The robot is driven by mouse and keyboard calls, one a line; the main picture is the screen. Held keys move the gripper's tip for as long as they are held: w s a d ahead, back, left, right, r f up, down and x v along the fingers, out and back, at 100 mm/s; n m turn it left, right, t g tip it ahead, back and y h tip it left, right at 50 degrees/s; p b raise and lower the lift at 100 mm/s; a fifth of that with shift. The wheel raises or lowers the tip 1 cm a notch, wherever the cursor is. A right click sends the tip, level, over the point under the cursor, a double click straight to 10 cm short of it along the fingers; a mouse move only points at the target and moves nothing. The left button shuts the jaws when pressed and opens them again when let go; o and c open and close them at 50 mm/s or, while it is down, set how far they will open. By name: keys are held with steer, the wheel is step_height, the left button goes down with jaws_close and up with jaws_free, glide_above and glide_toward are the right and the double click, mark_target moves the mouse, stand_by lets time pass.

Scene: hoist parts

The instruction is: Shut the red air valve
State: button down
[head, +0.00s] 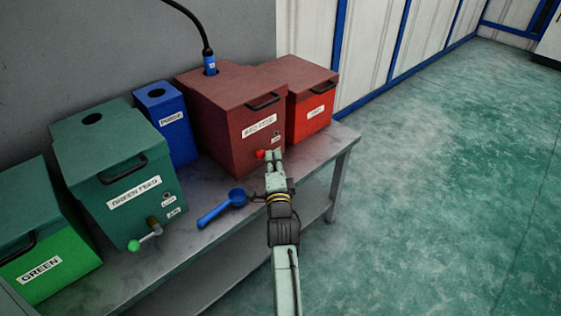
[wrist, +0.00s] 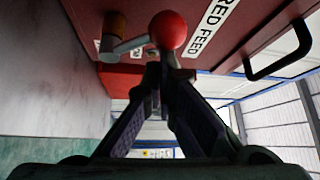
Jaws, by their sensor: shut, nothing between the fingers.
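The red air valve has a round red knob (head: 260,155) low on the front of the dark red RED FEED box (head: 222,135). In the wrist view the red knob (wrist: 168,30) sits on a grey lever (wrist: 130,44) that runs left to a brown-orange fitting (wrist: 115,24). My gripper (head: 273,156) is shut and empty, right beside the knob. In the wrist view the fingertips of my gripper (wrist: 161,72) lie just below the knob; I cannot tell whether they touch it. The gripper hides part of the valve in the head view.
A blue scoop (head: 222,208) lies on the grey bench (head: 343,140) left of my gripper. The green feed box (head: 110,165) has its own valve with a green knob (head: 134,245). A blue box (head: 166,120) and a bright red box (head: 311,100) flank the RED FEED box. The floor at right is clear.

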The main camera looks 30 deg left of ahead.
steer(key=shift+s+a+f, duration=0.2)
steer(key=shift+s+f, duration=0.25)
steer(key=shift+s, duration=0.15)
steer(key=shift+s+a+f+b, duration=0.15)
steer(key=shift+s+f, duration=0.2)
steer(key=shift+f, duration=0.15)
steer(key=shift+s+a+f+b, duration=0.15)
steer(key=shift+s+f, duration=0.15)
steer(key=shift+f, duration=0.3)
